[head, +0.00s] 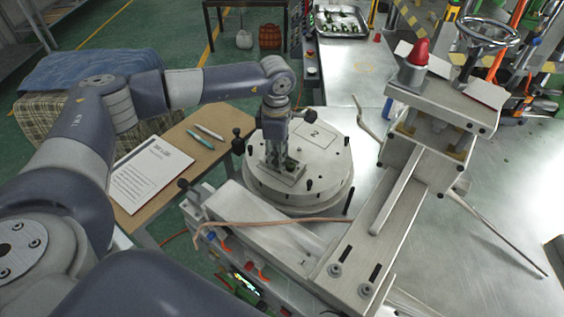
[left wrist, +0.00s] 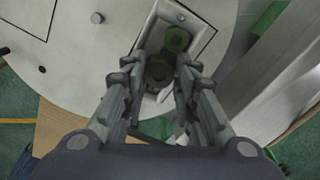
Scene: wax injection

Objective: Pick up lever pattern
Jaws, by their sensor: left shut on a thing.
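The lever pattern (left wrist: 176,40) is a dark green piece in a rectangular recess of the metal mould (head: 290,176). The mould sits on a round light-grey plate (head: 325,165). My left gripper (head: 277,158) points down at the mould from above. In the left wrist view my left gripper (left wrist: 158,70) has its two fingers on either side of the pattern's near end and is shut on it. The fingers hide part of the pattern, and I cannot tell whether it is clear of the recess. My right gripper is not in view.
A press frame with a red-capped knob (head: 419,51) and a handwheel (head: 487,32) stands at the right. A brown board (head: 190,160) with a paper sheet (head: 150,175) and pens lies at the left. A metal tray (head: 340,20) stands at the back.

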